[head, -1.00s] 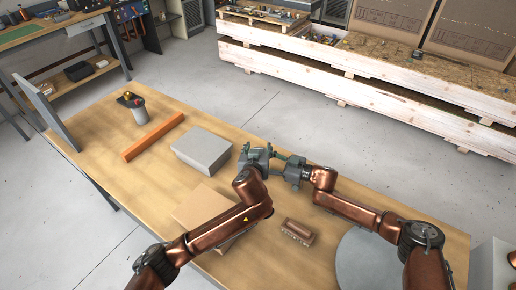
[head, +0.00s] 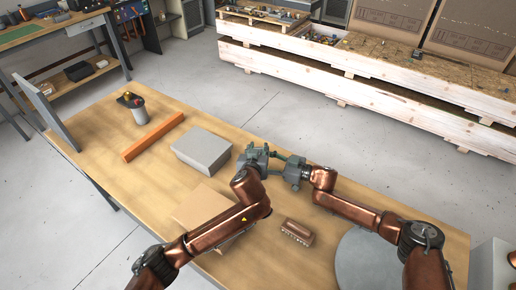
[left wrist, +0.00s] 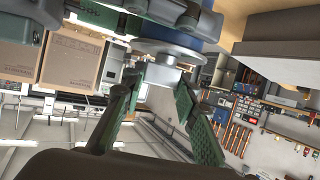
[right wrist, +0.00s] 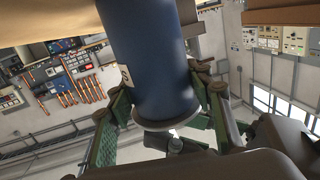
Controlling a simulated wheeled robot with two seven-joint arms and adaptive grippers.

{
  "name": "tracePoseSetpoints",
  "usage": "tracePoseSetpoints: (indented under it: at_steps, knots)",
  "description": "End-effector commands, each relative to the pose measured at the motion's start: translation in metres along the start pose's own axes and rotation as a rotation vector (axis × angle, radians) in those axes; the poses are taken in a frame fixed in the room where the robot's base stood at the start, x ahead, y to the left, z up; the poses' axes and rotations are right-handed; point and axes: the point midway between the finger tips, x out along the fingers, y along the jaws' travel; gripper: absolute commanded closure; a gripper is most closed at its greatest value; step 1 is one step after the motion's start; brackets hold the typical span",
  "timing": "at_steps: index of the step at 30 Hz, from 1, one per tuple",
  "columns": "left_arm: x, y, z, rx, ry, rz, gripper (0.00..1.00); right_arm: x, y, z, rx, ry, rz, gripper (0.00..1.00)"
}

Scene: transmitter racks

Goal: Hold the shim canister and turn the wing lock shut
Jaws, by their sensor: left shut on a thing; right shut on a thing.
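The shim canister (right wrist: 148,55) is a blue cylinder with a pale metal rim, large in the right wrist view. My right gripper (right wrist: 165,110) has its green-padded fingers on either side of it, shut on it. The grey wing lock (left wrist: 160,72) shows at the canister's metal end in the left wrist view, with the blue body partly visible behind. My left gripper (left wrist: 158,98) is shut on the wing lock, fingers on both sides. In the head view, my left gripper (head: 272,153) and right gripper (head: 287,164) meet above the table and hide the canister.
On the wooden table (head: 95,155) are a grey box (head: 202,150), an orange bar (head: 153,137), a dark-topped cylinder (head: 137,108), a tan board (head: 195,205), a brown ribbed block (head: 297,232) and a grey disc (head: 365,262). Crates (head: 350,82) stand beyond.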

Motion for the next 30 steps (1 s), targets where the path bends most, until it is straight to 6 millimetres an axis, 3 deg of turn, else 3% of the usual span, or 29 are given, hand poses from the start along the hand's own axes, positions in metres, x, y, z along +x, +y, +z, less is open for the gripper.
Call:
tracePoseSetpoints:
  at_steps: [13,28,29,30]
  knots:
    - [0.0015,-0.0037,0.0014,0.144,-0.002,0.359,0.97,-0.0006,-0.0003,0.0029,0.000,-0.004,0.000,0.90]
    - [0.0011,-0.0027,0.0013,0.165,-0.001,0.417,0.97,-0.0009,0.0001,0.0028,0.000,-0.003,0.001,0.90]
    - [0.0011,-0.0028,0.0013,0.165,-0.001,0.417,0.71,-0.0010,0.0001,0.0028,0.000,-0.003,0.001,0.90]
    - [0.0010,-0.0027,0.0013,0.165,-0.001,0.417,0.68,-0.0010,0.0002,0.0028,0.000,-0.003,0.001,0.90]
